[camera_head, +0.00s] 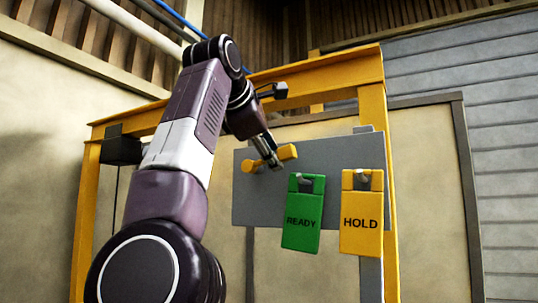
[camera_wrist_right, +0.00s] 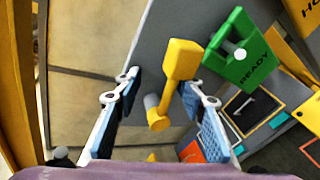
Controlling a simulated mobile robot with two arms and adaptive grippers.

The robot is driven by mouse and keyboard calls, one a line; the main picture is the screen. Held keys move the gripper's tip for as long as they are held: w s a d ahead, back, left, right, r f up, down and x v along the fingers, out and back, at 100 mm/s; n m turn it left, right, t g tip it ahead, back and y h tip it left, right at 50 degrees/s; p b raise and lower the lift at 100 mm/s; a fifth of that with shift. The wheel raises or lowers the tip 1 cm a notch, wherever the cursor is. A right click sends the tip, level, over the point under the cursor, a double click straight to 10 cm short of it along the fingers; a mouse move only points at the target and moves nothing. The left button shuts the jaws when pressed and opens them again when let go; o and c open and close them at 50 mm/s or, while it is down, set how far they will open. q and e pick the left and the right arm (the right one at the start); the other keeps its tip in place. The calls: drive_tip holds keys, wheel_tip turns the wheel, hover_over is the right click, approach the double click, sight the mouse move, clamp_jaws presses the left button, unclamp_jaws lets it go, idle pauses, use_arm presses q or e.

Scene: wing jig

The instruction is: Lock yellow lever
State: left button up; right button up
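The yellow lever (camera_head: 287,153) is on the grey panel (camera_head: 330,148) and lies close to level in the head view, its right end slightly higher. In the right wrist view the lever (camera_wrist_right: 181,62) runs between the fingers of my right gripper (camera_wrist_right: 158,84). The fingers are spread, with a clear gap on the left; the right finger is close to the lever, and I cannot tell if it touches. In the head view my right gripper (camera_head: 266,152) is at the lever and partly covers it. My left gripper is not in view.
A green READY tag (camera_head: 303,232) and a yellow HOLD tag (camera_head: 361,235) hang on the panel right of the lever. A yellow frame (camera_head: 376,130) surrounds the panel. The wrist view also shows a dark board with coloured outlines (camera_wrist_right: 243,112) below.

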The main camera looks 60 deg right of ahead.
drive_tip(key=v, duration=1.1)
drive_tip(key=shift+a, duration=0.3)
drive_tip(key=shift+s+a+r, duration=0.1)
drive_tip(key=shift+a+r, duration=0.1)
drive_tip(key=shift+a, duration=0.05)
